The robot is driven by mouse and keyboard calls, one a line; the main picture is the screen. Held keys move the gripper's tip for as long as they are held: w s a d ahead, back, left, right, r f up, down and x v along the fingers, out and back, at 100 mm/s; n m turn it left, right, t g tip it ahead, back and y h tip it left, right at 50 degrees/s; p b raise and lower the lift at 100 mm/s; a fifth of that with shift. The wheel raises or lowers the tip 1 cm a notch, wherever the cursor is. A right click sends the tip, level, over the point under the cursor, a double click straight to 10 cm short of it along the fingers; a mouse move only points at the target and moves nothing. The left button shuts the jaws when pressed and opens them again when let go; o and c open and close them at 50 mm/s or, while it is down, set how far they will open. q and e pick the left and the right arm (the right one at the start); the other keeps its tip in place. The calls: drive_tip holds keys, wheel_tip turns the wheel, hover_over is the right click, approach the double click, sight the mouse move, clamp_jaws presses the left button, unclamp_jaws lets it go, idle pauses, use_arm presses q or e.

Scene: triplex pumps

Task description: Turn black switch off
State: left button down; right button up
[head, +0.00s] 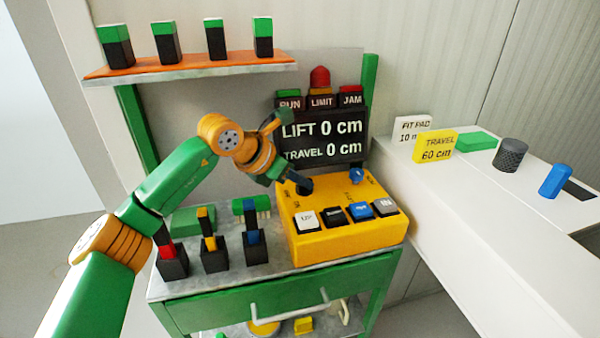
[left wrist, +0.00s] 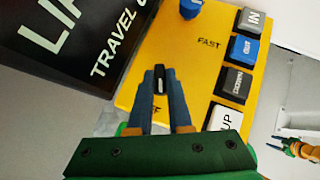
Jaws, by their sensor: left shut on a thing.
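The yellow control box (head: 345,237) stands on the grey bench top. My left gripper (head: 303,186) reaches down to its back left corner. In the left wrist view the left gripper (left wrist: 160,75) is shut on the black switch (left wrist: 159,80), whose dark top with a light stripe shows between the blue-grey fingertips. Lettering beside the switch is mostly hidden by the fingers. A blue knob (head: 357,176) stands at the box's back right, near the word FAST in the left wrist view. My right gripper (left wrist: 281,142) appears small at the right of the left wrist view; its jaw opening is unclear.
White, black, blue and grey buttons (head: 346,215) line the box's front. The display (head: 323,140) behind reads LIFT 0 cm, TRAVEL 0 cm. Several black holders (head: 213,257) stand left of the box. A white counter (head: 480,210) is at right.

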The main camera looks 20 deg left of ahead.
use_arm(q)
drive_tip(key=m+h+p, duration=0.1)
drive_tip(key=p, duration=0.1)
drive_tip(key=m+g+h+p, duration=0.1)
drive_tip(key=m, duration=0.1)
drive_tip(key=shift+w+a+r+p, duration=0.1)
drive_tip(key=shift+w+r+p, duration=0.05)
drive_tip(key=shift+r+p, duration=0.25)
drive_tip(key=shift+f+m+g+h+p, duration=0.2)
drive_tip(key=shift+m+g+h+p, duration=0.2)
drive_tip(key=shift+m+g+p, duration=0.35)
drive_tip(key=shift+a+f+m+p, duration=0.1)
drive_tip(key=shift+f+m+p, duration=0.05)
drive_tip(key=shift+m+p, duration=0.2)
drive_tip(key=c, duration=0.8)
unclamp_jaws()
drive_tip(key=shift+w+f, duration=0.1)
drive_tip(key=shift+c, duration=0.2)
